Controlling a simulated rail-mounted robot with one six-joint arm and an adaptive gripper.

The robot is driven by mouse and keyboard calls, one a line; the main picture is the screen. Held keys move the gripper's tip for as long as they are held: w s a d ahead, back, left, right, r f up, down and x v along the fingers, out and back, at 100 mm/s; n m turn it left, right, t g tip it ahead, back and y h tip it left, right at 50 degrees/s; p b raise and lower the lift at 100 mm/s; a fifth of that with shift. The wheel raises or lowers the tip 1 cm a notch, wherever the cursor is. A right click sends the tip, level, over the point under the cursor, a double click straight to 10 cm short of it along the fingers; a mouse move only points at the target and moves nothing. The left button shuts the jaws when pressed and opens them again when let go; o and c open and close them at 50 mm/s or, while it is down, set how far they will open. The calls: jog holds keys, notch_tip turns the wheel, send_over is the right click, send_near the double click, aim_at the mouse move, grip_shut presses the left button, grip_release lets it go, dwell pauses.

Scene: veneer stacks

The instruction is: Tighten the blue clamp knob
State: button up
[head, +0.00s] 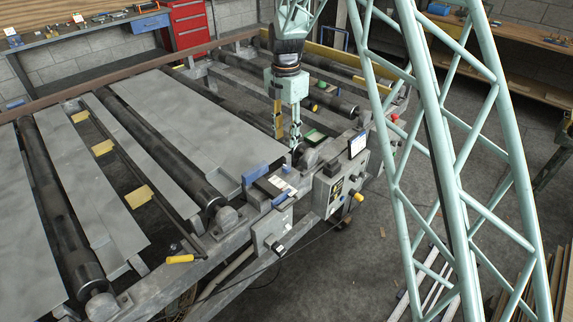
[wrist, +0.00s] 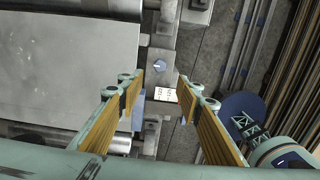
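A small round blue-grey knob (wrist: 160,66) with a pale mark on its face sits on a grey metal plate in the wrist view, just beyond the fingertips and roughly centred between them. My gripper (wrist: 160,88) has its two wood-coloured fingers spread wide with nothing between them. In the head view my gripper (head: 287,138) points down over the near rail of the roller frame. A small blue spot (head: 286,168) shows just below its fingertips; I cannot tell if it is the same knob. No contact is visible.
A white marked label (wrist: 165,94) lies near the knob. A blue block (head: 255,173) stands on the rail left of my gripper.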

aim_at(286, 167)
jog(key=shift+f, duration=0.15)
jog(key=shift+f+b, duration=0.8)
jog(key=shift+f, duration=5.95)
jog(key=shift+c, duration=0.9)
jog(key=c, duration=0.7)
